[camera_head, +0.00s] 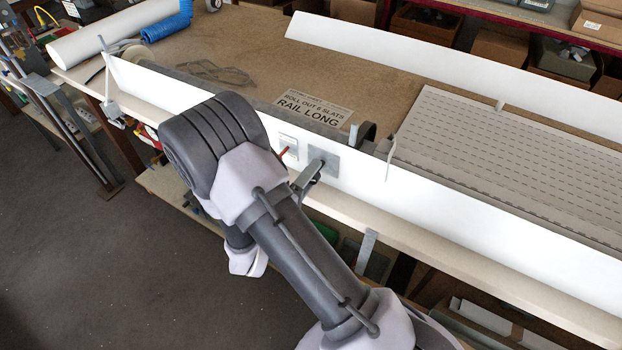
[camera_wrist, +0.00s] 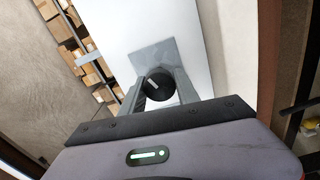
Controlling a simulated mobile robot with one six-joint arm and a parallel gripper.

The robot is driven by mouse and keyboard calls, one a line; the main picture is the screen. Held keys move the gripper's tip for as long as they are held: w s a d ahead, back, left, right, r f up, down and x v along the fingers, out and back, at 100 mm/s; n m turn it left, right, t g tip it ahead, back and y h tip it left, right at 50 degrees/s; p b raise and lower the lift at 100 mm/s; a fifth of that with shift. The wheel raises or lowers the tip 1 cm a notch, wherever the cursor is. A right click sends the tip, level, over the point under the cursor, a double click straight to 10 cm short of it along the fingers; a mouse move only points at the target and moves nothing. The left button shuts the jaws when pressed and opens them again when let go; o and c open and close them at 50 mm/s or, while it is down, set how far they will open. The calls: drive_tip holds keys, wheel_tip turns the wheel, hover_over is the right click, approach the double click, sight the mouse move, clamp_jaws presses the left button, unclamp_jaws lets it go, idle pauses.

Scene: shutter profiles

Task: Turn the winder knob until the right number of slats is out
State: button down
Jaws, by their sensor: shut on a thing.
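The winder knob (camera_wrist: 156,86) is round and black with a pale pointer line, on a grey square plate (camera_wrist: 150,57) fixed to a white board. In the wrist view my gripper (camera_wrist: 160,92) has a finger on each side of the knob and is shut on it. In the head view the plate (camera_head: 330,160) shows on the white front board, with grey finger parts in front; my arm hides most of my gripper. Several pale slotted slats (camera_head: 510,150) lie flat as a sheet at right on the bench. A card (camera_head: 313,107) reads "ROLL OUT 6 SLATS RAIL LONG".
A white switch plate with a red lever (camera_head: 284,151) is left of the knob plate. The white front board (camera_head: 450,200) runs along the bench (camera_head: 240,50). A white roll (camera_head: 115,35) lies at the back left. Boxes stand on shelves behind. Floor at lower left is clear.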

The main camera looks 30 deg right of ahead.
drive_tip(key=shift+m, duration=0.4)
drive_tip(key=c, duration=0.9)
unclamp_jaws()
drive_tip(key=p+v, duration=0.2)
drive_tip(key=v, duration=1.5)
drive_tip(key=shift+s+a+p, duration=0.15)
drive_tip(key=shift+s+p, duration=0.1)
drive_tip(key=shift+p, duration=0.05)
